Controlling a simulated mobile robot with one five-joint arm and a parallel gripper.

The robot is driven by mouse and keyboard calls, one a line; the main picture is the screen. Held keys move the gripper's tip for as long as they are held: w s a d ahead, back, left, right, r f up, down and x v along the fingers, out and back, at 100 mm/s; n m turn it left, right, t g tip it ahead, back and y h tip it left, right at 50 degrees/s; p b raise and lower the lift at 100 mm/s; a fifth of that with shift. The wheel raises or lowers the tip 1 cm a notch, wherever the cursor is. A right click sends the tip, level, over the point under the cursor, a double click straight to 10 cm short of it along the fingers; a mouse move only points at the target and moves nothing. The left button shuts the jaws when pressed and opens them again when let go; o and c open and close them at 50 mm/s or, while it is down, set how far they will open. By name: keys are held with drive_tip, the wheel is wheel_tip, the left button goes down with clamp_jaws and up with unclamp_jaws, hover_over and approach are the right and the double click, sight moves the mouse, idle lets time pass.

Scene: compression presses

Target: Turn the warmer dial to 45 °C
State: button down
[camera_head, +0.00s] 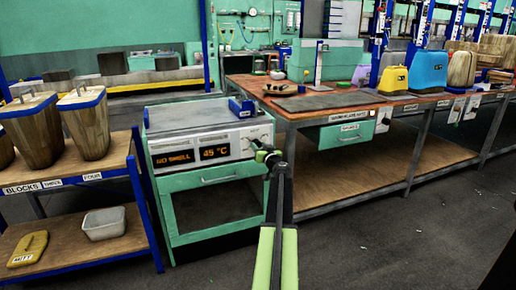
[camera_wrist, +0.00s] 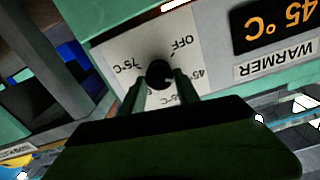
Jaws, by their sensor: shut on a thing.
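The warmer (camera_head: 215,180) is a green cabinet with a pale front panel at the left middle of the head view. Its orange display (camera_head: 214,153) reads 45 °C, and a second display (camera_head: 172,158) beside it appears to read "NO SHELL". In the wrist view the 45 °C display (camera_wrist: 275,24) appears upside down. The black warmer dial (camera_wrist: 158,74) sits on a white plate marked OFF, 45 and 75°C. A small pale mark on the dial points towards the 45 side. My gripper (camera_wrist: 160,88) is shut on the dial; it also shows at the panel's right end (camera_head: 268,157).
A blue-framed shelf (camera_head: 75,187) with tapered wooden blocks stands left of the warmer. A long workbench (camera_head: 350,115) with a yellow block and a blue block stands right. Open grey floor (camera_head: 390,235) lies in front of the bench.

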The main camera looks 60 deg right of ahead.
drive_tip(key=shift+a, duration=0.1)
drive_tip(key=c, duration=0.9)
unclamp_jaws()
drive_tip(key=v, duration=1.7)
drive_tip(key=shift+s, duration=0.15)
